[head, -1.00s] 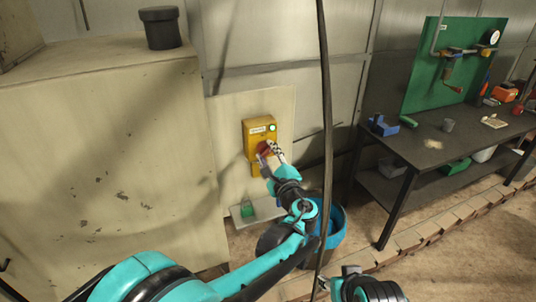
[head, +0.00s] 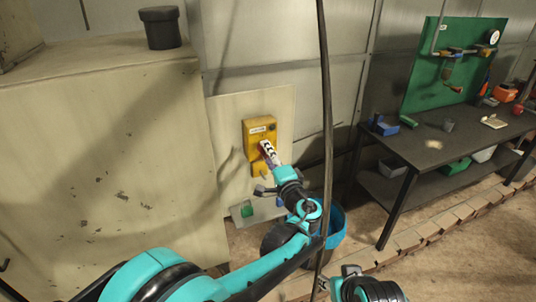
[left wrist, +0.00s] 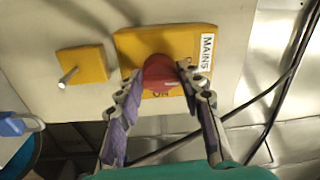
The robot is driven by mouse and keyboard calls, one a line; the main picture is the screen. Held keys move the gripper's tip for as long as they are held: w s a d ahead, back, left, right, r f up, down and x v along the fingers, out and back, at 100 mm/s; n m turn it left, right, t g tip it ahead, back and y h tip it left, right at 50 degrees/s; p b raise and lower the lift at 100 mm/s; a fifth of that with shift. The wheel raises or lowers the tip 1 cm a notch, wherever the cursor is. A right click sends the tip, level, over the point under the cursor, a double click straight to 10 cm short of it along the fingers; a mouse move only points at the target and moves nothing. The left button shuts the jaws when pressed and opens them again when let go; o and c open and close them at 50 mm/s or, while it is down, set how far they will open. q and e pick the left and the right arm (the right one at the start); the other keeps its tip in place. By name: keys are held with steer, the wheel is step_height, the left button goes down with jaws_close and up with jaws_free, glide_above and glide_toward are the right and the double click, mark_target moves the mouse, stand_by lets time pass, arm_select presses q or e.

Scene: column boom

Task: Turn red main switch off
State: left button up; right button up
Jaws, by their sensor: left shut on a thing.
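The red main switch (left wrist: 160,73) is a round red knob on a yellow box (left wrist: 190,43) with a MAINS label (left wrist: 206,54). Part of the word ON shows beside the knob. My left gripper (left wrist: 158,80) has one finger on each side of the knob and is shut on it. In the head view, the yellow box (head: 258,128) is on a pale wall panel, and my left gripper (head: 268,150) covers most of the knob. Part of my right arm shows at the bottom edge, where its gripper (head: 340,280) is unclear.
A smaller yellow box (left wrist: 82,64) with a metal pin is beside the switch box. A green padlock-like thing (head: 247,209) is on a ledge below. A dark cable (head: 326,120) hangs right of my left gripper. A workbench (head: 440,145) stands at right.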

arm_select(q)
steer(key=shift+f+n, duration=0.2)
steer(key=shift+n, duration=0.2)
steer(key=o, duration=1.1)
steer(key=shift+o, duration=0.2)
steer(key=shift+r, duration=0.1)
steer(key=v, duration=0.7)
steer(key=shift+s, duration=0.2)
